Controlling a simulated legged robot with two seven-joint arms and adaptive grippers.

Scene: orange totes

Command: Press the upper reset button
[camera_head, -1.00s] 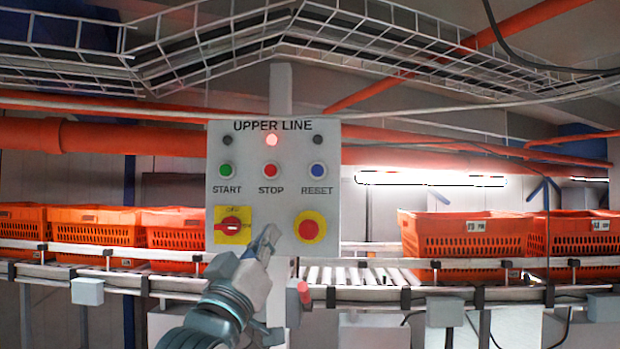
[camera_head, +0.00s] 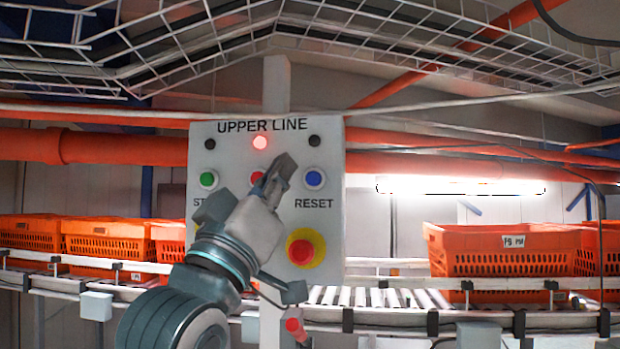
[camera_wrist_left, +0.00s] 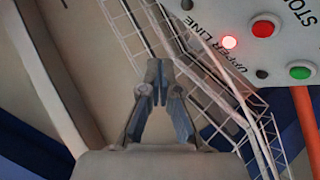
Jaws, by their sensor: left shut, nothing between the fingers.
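The grey control panel (camera_head: 330,245), labelled UPPER LINE, faces me in the head view. Its blue RESET button (camera_head: 315,179) is at the right of the button row and fully visible. My left gripper (camera_head: 284,164) is shut and empty, with its fingertips in front of the panel between the STOP and RESET buttons. Whether it touches the panel cannot be told. It partly covers the red STOP button (camera_head: 257,177). In the left wrist view the shut fingers (camera_wrist_left: 157,72) point upward, and the panel corner (camera_wrist_left: 262,75) shows at upper right. My right gripper is not in view.
The green START button (camera_head: 208,179) and yellow-backed red emergency button (camera_head: 301,252) are on the panel. A red lamp (camera_head: 260,143) glows above STOP. Orange totes (camera_head: 500,250) stand on the conveyor (camera_head: 400,312) behind. A wire cable tray (camera_head: 200,40) runs overhead.

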